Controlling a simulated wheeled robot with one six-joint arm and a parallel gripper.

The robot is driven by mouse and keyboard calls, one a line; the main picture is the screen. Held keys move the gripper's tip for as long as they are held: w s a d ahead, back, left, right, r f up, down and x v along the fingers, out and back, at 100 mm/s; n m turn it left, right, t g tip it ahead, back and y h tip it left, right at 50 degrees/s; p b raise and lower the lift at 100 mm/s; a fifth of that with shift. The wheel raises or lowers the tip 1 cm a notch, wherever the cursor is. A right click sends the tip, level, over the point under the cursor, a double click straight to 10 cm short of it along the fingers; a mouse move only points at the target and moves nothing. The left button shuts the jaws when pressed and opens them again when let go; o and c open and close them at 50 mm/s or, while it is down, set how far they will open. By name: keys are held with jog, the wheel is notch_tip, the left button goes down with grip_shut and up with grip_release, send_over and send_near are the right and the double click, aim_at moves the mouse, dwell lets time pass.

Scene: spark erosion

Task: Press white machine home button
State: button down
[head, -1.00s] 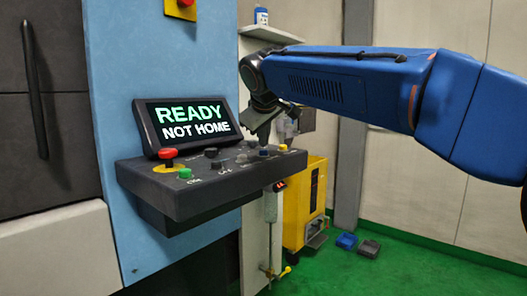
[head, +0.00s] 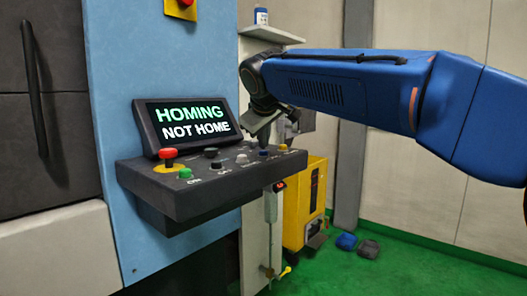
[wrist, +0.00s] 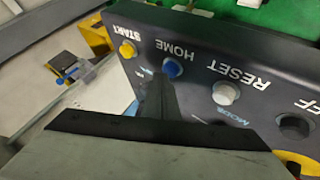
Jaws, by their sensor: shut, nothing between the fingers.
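The dark control panel (head: 215,187) juts from the machine front, with a tilted screen (head: 190,122) reading "HOMING" in green and "NOT HOME" in white. The blue button labelled HOME (wrist: 172,68) sits between the yellow START button (wrist: 127,49) and the white RESET button (wrist: 225,92) in the wrist view. My gripper (head: 264,138) is shut and empty, pointing down over the panel's right part. In the wrist view its tip (wrist: 156,80) is right at the blue button's edge. I cannot tell if they touch.
A red mushroom button (head: 168,155) and a green button (head: 185,173) are on the panel's left side. A black OFF button (wrist: 294,126) lies beyond RESET.

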aim_at(264, 153)
dwell(0.5)
jog(key=shift+r, duration=3.25)
jog(key=s+d+f+m+g, duration=0.1)
jog(key=s+d+f+m, duration=0.1)
jog(key=s+d+f, duration=0.75)
jog(key=s+d+f+m+g, duration=0.15)
jog(key=s+d+f, duration=0.4)
jog(key=d, duration=0.75)
jog(key=s+d+f+m+g, duration=0.1)
jog(key=s+d+f+m, duration=0.2)
jog(key=s+f, duration=0.8)
jog(key=s+d+f+m+g, duration=0.1)
jog(key=s+d+f+m, duration=0.2)
jog(key=s+d+f, duration=0.4)
jog(key=s+f, duration=0.5)
jog(key=f, duration=0.3)
jog(key=shift+s+f+h, duration=0.2)
jog(key=shift+f+h, duration=0.1)
